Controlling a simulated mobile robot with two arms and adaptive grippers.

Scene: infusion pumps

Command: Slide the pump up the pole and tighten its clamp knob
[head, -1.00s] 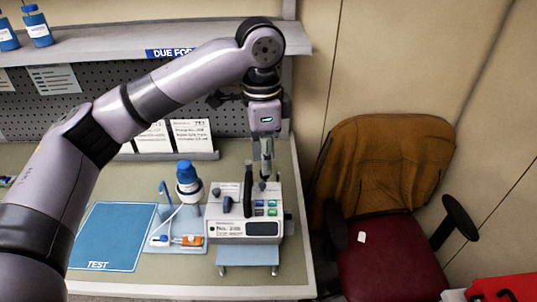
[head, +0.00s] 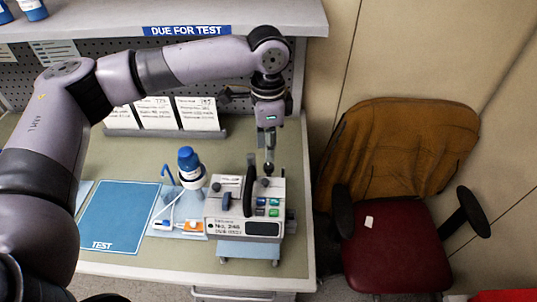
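The pump (head: 232,228) is a white box with a dark display, coloured buttons, a label and an upright black handle. It stands on a small light-blue stand (head: 248,252) near the bench's front right corner. My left gripper (head: 268,166) points down just above the rear right of the pump's top, close to a small dark knob (head: 265,182). Its fingers are seen nearly edge-on, so their gap and any contact with the knob cannot be told. No pole can be made out clearly. My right gripper is not in view.
A blue-capped bottle (head: 189,160) and a tray (head: 165,228) with tubing are left of the pump. A blue TEST mat (head: 118,215) lies farther left. Cards (head: 155,113) stand behind, below a shelf (head: 210,14). An office chair (head: 400,250) is right of the bench.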

